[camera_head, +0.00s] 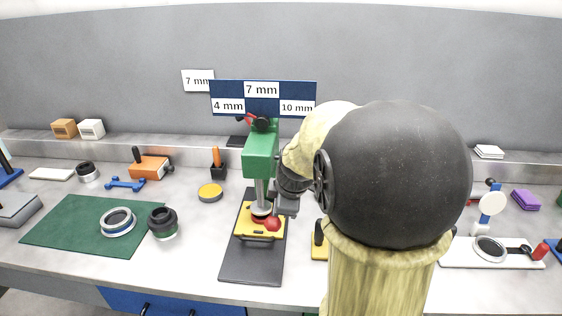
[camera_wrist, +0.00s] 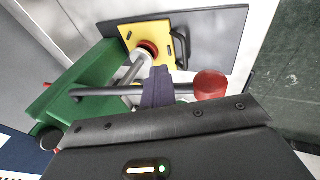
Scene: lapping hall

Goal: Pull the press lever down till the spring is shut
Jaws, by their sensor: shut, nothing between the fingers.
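The press (camera_head: 261,158) has a green head above a yellow plate (camera_head: 246,221) on a dark base. In the wrist view its green body (camera_wrist: 88,88) is at the left and the yellow plate (camera_wrist: 148,36) at the top. The press lever (camera_wrist: 100,92) is a grey rod ending in a red knob (camera_wrist: 211,84), which also shows in the head view (camera_head: 273,224). My gripper (camera_wrist: 158,80) is shut and empty, its fingers across the lever beside the knob; I cannot tell whether they touch. In the head view my gripper (camera_head: 287,204) is just above the knob. The spring is not clearly visible.
A green mat (camera_head: 65,225) with a ring (camera_head: 118,221) lies at the left, with a dark cylinder (camera_head: 163,222) at its edge. A yellow-topped tin (camera_head: 210,192) stands left of the press. My arm hides much of the bench right of it.

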